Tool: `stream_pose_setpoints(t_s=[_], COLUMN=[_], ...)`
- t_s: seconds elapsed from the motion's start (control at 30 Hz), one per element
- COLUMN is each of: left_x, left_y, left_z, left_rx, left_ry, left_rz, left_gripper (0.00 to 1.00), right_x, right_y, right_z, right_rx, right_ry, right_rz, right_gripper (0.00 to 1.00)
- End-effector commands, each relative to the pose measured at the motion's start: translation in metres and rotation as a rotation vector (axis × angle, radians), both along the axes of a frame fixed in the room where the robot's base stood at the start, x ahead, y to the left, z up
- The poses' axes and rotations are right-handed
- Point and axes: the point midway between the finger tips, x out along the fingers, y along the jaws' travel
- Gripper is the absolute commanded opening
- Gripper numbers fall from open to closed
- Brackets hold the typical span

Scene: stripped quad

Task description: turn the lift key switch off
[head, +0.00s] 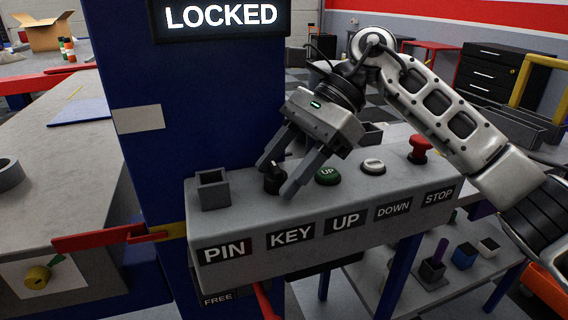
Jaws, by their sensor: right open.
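The key switch (274,180) is a small black knob on top of the grey control box (330,226), above the KEY label (290,236). My right gripper (278,180) comes down from the upper right with its jaws open, one finger on each side of the knob. The fingers partly hide the knob, and I cannot tell whether they touch it. A lit sign (221,16) on the blue post reads LOCKED. My left gripper is not in view.
Right of the key are the green UP button (328,175), the white DOWN button (373,166) and the red STOP button (419,148). A square grey PIN socket (212,189) stands to its left. The blue post (150,95) rises behind the box.

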Motion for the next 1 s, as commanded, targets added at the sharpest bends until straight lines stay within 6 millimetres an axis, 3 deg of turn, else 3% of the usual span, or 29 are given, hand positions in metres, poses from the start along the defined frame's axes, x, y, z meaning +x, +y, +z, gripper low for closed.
stream_pose_setpoints(t_s=[0.27, 0.7, 1.0], left_x=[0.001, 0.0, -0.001], left_y=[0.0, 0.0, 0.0], left_z=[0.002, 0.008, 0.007], left_rx=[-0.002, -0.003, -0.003], left_ry=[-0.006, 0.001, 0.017], left_rz=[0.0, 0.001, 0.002], left_gripper=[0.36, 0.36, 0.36], right_x=[0.008, 0.041, 0.052], right_y=[-0.014, -0.077, -0.099], right_z=[0.016, 0.09, 0.112], right_rx=[0.0, 0.001, 0.0], right_ry=[-0.002, -0.001, 0.001], right_rz=[-0.004, -0.004, -0.001], right_gripper=[0.52, 0.52, 0.52])
